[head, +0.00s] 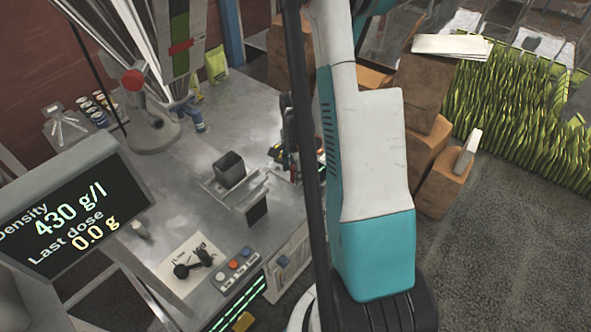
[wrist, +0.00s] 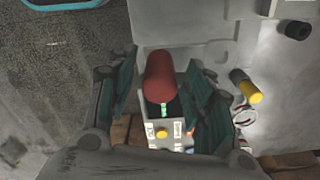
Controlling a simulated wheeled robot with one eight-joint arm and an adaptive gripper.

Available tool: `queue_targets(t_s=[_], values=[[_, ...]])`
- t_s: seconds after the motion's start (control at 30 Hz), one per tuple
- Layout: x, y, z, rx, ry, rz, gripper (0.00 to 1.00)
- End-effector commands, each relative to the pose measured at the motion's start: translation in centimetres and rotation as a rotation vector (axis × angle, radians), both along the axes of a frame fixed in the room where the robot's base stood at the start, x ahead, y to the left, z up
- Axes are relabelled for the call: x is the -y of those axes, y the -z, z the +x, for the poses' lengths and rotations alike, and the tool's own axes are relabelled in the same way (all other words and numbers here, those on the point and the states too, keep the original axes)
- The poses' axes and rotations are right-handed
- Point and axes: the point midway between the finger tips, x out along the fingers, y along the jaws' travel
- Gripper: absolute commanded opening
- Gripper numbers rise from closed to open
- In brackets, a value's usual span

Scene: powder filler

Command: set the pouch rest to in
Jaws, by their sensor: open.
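My gripper (wrist: 161,90) is open in the wrist view, one finger at each side of a red rounded knob (wrist: 160,74). The knob stands over a small pale housing with labels (wrist: 157,130); I cannot tell whether the fingers touch it. I cannot tell for certain which part is the pouch rest or whether it is in or out. In the head view a grey metal bracket (head: 235,193) on the bench holds a dark square cup (head: 230,167). My arm hides much of the area right of it.
A display (head: 75,215) reads density 430 g/l and last dose 0.0 g. A button box (head: 234,270) sits at the bench front. Brown sacks (head: 423,80) and stacked green pouches (head: 520,125) stand right. A yellow-tipped peg (wrist: 250,91) is near my right finger in the wrist view.

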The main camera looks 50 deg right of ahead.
Motion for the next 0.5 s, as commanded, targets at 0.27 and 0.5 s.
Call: queue_targets(t_s=[0.27,0.5], values=[[0.0,-0.02,0.0,0.0,0.0,0.0,0.0],[-0.01,-0.02,0.26,0.0,0.0,0.0,0.0]])
